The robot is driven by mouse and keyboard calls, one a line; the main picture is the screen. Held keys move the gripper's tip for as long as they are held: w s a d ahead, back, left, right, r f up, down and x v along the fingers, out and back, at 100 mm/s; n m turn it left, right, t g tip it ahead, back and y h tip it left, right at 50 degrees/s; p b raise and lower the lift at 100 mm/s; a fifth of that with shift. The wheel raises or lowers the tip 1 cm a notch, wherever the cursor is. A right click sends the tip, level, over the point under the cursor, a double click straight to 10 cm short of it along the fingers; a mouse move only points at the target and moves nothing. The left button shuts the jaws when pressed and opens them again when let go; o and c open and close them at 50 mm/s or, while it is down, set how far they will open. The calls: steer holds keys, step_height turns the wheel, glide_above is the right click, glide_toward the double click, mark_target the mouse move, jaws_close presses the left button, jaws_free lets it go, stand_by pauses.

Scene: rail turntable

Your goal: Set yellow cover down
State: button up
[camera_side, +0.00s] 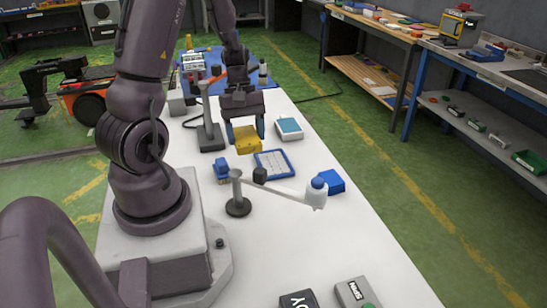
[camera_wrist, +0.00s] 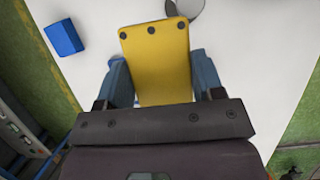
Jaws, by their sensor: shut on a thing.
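The yellow cover (camera_side: 247,143) is a flat rectangular piece with several dark round dots near one edge, seen in the wrist view (camera_wrist: 157,50). My gripper (camera_side: 246,130) is shut on it, with a blue finger on each side, as the wrist view also shows (camera_wrist: 162,85). In the side view the cover is over the white table, behind the blue-framed tray (camera_side: 272,164). I cannot tell whether the cover touches the table.
A grey post with a swing arm (camera_side: 280,191) stands in front, with a blue block (camera_side: 331,182) beside it. A small blue part (camera_side: 222,171) is left of the tray. A white-and-teal box (camera_side: 289,129) lies right of my gripper. A dark stand (camera_side: 210,135) is at left.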

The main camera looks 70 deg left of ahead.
steer(key=w+a+f, duration=0.3)
steer(key=w+a, duration=0.2)
glide_above(274, 165)
steer(key=f, duration=0.5)
steer(key=shift+s+a, duration=0.3)
steer(key=shift+w+a+f, duration=0.3)
steer(key=shift+w+f, duration=0.05)
steer(key=shift+f, duration=0.2)
steer(key=shift+a+f, duration=0.1)
steer(key=shift+f, duration=1.55)
steer(key=shift+f, duration=0.15)
steer(key=shift+f, duration=0.4)
steer(key=o, duration=1.2)
steer(key=shift+s+f, duration=0.1)
